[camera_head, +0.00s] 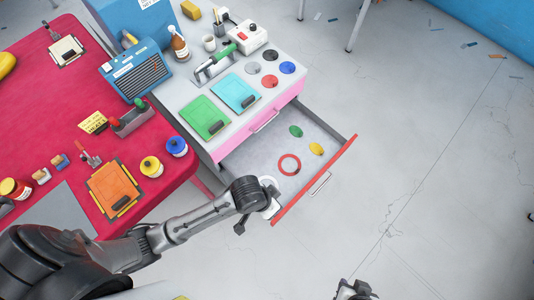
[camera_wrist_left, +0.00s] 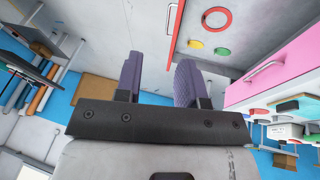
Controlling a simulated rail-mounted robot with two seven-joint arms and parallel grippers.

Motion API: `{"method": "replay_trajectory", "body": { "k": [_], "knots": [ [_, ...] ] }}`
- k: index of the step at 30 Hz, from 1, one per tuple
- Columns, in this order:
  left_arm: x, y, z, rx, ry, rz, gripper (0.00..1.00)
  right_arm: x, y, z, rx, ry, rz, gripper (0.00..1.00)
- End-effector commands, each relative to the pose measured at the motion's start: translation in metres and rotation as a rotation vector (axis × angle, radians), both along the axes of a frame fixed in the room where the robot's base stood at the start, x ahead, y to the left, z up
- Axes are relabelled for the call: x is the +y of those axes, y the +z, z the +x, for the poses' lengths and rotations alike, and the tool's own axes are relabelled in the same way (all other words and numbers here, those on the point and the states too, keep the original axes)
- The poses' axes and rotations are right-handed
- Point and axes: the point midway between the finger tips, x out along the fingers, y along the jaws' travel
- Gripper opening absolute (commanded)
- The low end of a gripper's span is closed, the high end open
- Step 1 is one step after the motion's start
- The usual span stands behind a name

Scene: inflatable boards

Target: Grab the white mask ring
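The open drawer (camera_head: 243,163) holds a red ring (camera_head: 289,164), a green disc (camera_head: 295,131) and a yellow disc (camera_head: 316,149). A white curved patch (camera_head: 268,181) shows beside my left wrist at the drawer's near end; I cannot tell whether it is the white mask ring or part of my wrist. My left arm reaches over that end and hides its gripper fingers in the head view. In the left wrist view my left gripper (camera_wrist_left: 157,60) is open and empty, with the red ring (camera_wrist_left: 217,18) beyond it. My right gripper (camera_head: 352,290) is at the bottom edge, partly cut off.
The drawer's red front (camera_head: 318,178) and handle stand out from the pink cabinet (camera_head: 260,123). Grey, red and blue discs lie on its top beside green and cyan boards. A red table (camera_head: 50,110) with tools stands at left.

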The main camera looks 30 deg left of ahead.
Motion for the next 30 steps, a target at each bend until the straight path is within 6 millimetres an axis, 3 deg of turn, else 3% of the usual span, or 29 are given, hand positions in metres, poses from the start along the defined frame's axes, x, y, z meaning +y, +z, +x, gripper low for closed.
{"method": "replay_trajectory", "body": {
  "k": [1,3,8,15,21,30],
  "knots": [
    [-0.008,-0.042,0.011,0.012,-0.023,0.006,0.36,-0.002,-0.039,0.000,-0.001,0.003,-0.005,0.37],
    [-0.016,-0.074,0.021,0.038,-0.045,0.016,0.36,-0.003,-0.063,0.000,0.000,0.004,-0.010,0.37],
    [-0.021,-0.146,0.047,0.099,-0.063,0.066,0.36,-0.006,-0.120,0.000,-0.002,0.008,-0.018,0.37],
    [0.003,-0.234,0.088,0.175,-0.012,0.184,0.36,-0.007,-0.189,0.000,0.000,0.010,-0.022,0.37],
    [0.030,-0.275,0.115,0.210,0.056,0.262,0.36,-0.005,-0.225,0.000,0.000,0.006,-0.016,0.37],
    [0.049,-0.304,0.131,0.228,0.109,0.307,0.36,-0.002,-0.246,0.000,-0.001,0.002,-0.009,0.37]
  ]
}}
